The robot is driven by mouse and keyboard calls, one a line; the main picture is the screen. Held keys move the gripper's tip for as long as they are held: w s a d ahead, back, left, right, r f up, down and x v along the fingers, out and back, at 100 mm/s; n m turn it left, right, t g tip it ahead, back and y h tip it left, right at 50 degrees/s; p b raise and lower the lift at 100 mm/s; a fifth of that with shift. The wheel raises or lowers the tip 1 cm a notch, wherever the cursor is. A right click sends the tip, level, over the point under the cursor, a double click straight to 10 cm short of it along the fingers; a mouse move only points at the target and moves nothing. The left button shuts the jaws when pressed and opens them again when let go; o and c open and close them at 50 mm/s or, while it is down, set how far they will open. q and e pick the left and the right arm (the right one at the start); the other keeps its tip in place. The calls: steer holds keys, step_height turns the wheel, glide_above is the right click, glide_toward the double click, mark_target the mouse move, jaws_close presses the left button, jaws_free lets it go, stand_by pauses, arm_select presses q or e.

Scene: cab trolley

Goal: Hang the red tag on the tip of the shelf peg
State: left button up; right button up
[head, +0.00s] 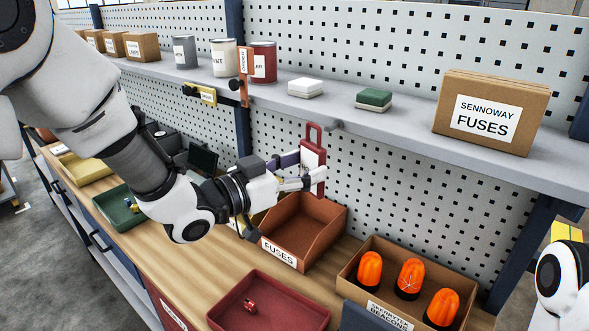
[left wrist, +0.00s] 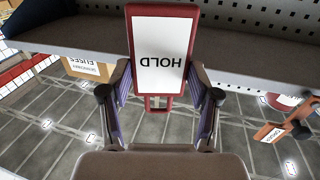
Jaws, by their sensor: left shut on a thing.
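My left gripper (head: 298,172) is shut on the red tag (head: 313,172), a red-framed plate with a white face and a loop at its top. The tag hangs upright in front of the pegboard, just below the shelf edge. In the left wrist view the tag (left wrist: 163,55) reads "HOLD" upside down between the fingers (left wrist: 160,98). A small grey shelf peg (head: 335,125) sticks out from the shelf edge, just right of the tag's loop; they look apart, though the depth gap is unclear. My right gripper is out of view.
The shelf (head: 400,128) bears cans, small boxes and a fuses carton (head: 490,112). An orange tag (head: 244,75) and a yellow tag (head: 203,94) hang at its edge. Below stand an open brown fuses bin (head: 325,240) and a box of orange beacons (head: 365,300).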

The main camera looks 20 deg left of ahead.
arm_select(q)
steer(key=shift+x, duration=0.8)
steer(key=shift+w+d+f+p, duration=0.15)
steer(key=shift+w+d, duration=0.1)
steer(key=shift+w, duration=0.45)
steer(key=shift+w+d+r+p, duration=0.15)
steer(key=shift+w+d, duration=0.1)
steer(key=shift+w, duration=0.4)
steer(key=shift+w+d+f, duration=0.2)
steer(key=shift+w+f, duration=0.1)
steer(key=shift+f, duration=0.05)
steer(key=shift+w+d+f+b, duration=0.1)
steer(key=shift+w+f+b, duration=0.15)
steer(key=shift+w+b, duration=0.15)
steer(key=shift+s+r, duration=0.1)
steer(key=shift+s, duration=0.05)
steer(key=o, duration=1.2)
